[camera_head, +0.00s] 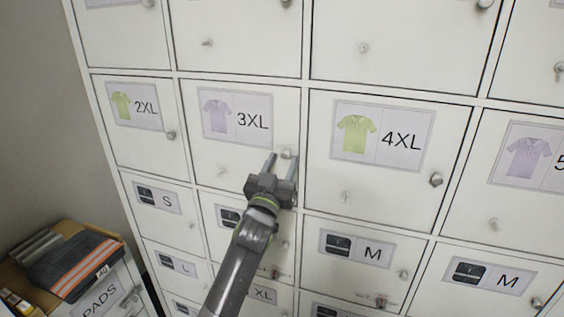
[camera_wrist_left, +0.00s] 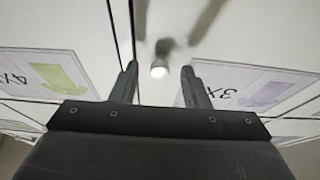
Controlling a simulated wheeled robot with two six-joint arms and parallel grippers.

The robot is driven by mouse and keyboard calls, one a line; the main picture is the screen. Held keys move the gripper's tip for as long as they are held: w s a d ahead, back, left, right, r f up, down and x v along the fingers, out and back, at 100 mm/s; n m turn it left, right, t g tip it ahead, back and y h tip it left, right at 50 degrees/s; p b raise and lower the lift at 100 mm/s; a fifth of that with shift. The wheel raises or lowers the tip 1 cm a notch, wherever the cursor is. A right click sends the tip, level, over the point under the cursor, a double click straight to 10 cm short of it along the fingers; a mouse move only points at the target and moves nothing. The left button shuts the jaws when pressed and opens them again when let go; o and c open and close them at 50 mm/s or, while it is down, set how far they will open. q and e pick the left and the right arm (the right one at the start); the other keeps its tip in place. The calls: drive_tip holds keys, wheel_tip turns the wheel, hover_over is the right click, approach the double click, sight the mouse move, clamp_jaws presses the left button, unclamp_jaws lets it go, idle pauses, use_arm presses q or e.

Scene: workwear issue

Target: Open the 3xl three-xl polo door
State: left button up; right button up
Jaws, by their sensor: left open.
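The 3XL door (camera_head: 222,150) is a white locker door with a label (camera_head: 237,116) showing a lilac polo and "3XL". It looks shut, flush with its neighbours. Its round metal knob (camera_head: 286,154) sits near the right edge. My left gripper (camera_head: 281,163) is open at the knob, with one finger on each side of it in the head view. In the left wrist view the knob (camera_wrist_left: 160,70) shows between the two open fingertips (camera_wrist_left: 159,74), and the fingers do not appear to touch it. The 3XL label shows upside down there (camera_wrist_left: 250,92). My right gripper is not in view.
The 4XL door (camera_head: 385,185) with a green polo label is close on the right, and the 2XL door (camera_head: 140,150) is on the left. Both look shut. Smaller doors sit below. A box with folded dark, orange-striped clothing (camera_head: 75,265) stands at lower left.

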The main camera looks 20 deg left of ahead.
use_arm(q)
drive_tip(key=shift+w+r, duration=0.15)
drive_tip(key=shift+w, duration=0.15)
clamp_jaws()
drive_tip(key=shift+s+a, duration=0.1)
